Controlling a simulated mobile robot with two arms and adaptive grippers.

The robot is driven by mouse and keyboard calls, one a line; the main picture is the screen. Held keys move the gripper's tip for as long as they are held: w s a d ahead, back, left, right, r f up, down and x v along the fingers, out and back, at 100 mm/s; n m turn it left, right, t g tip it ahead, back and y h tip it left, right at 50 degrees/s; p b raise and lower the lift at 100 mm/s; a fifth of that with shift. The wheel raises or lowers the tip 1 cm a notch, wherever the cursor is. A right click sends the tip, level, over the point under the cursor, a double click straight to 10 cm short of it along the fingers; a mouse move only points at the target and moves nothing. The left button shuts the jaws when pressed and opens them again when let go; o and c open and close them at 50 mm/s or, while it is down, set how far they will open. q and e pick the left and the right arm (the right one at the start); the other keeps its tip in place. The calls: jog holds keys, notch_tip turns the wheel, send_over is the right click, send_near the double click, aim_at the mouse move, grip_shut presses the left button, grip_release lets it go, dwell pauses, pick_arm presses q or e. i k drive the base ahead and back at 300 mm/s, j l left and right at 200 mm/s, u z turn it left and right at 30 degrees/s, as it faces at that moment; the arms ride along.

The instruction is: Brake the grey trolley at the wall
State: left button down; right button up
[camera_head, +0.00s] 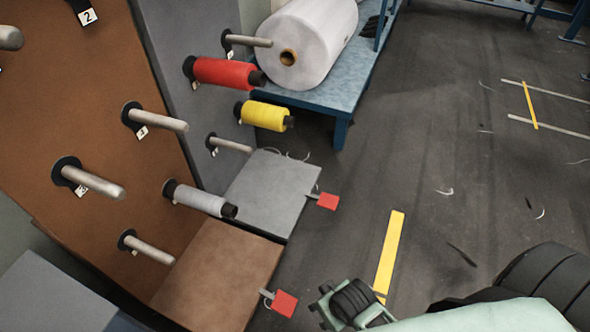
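A grey trolley stands upper left, with a tall grey panel (181,60) and a flat grey base (272,186). Its red pedal (327,201) sticks out on a short metal bar from the base's right side. A red spool (225,73) and a yellow spool (262,115) sit on its pegs. My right gripper (350,304) is at the bottom edge, below and apart from the red pedal; its fingers are partly cut off and their opening is unclear. My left gripper is out of view.
A brown trolley (75,110) stands nearer, with its own red pedal (285,302) left of my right gripper. A blue table (345,85) with a large white roll (315,40) is behind. Dark floor (440,140) with yellow markings (390,250) and scraps is open to the right.

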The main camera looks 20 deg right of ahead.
aim_at(327, 201)
jog(key=z, duration=1.05)
jog(key=l, duration=0.15)
